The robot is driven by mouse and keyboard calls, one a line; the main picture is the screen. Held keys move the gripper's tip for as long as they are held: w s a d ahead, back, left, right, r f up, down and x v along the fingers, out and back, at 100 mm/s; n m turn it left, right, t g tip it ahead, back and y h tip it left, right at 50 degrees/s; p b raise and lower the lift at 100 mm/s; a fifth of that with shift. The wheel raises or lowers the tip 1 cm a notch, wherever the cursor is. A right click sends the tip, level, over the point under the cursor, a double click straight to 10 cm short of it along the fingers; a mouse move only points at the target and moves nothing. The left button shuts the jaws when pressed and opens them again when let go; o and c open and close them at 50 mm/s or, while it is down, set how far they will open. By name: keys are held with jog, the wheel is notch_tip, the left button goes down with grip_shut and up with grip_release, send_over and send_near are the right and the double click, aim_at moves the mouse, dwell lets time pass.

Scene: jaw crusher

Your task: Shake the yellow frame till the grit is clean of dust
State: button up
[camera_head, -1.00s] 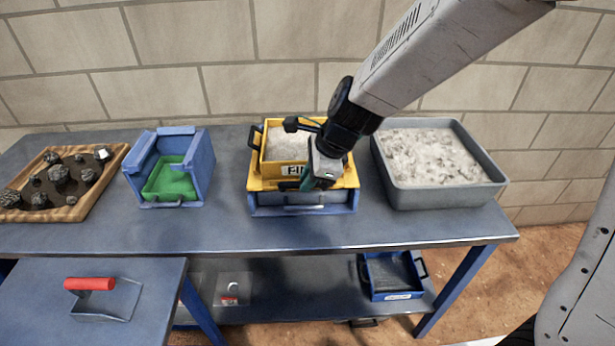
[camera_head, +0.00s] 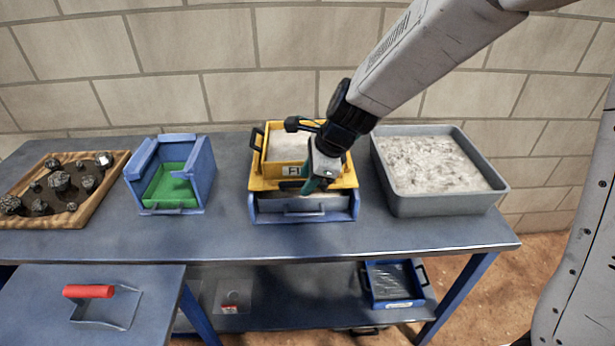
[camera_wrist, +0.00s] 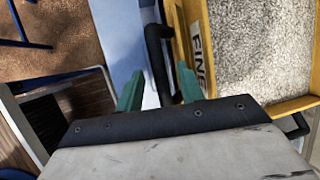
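The yellow frame (camera_head: 262,184) sits over a blue pan (camera_head: 305,217) in the middle of the bench. It holds pale grey grit (camera_head: 287,144); in the wrist view the grit (camera_wrist: 255,50) looks speckled and coarse. Its front label reads "FINE" in the wrist view. My gripper (camera_head: 310,188) points down at the frame's front side. In the wrist view its green fingers (camera_wrist: 158,70) stand apart on either side of the frame's black handle (camera_wrist: 158,60), with gaps showing beside the bar. Pale material shows in the pan below the frame; I cannot tell how much.
A grey tray (camera_head: 392,196) of pale material stands close on the right. A blue box with a green inside (camera_head: 205,180) and a wooden tray of dark rocks (camera_head: 112,180) stand left. A red-handled scoop (camera_head: 88,291) lies on the lower left table. A blue tray (camera_head: 394,282) sits below.

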jog(key=v, duration=0.8)
jog(key=shift+f, duration=0.1)
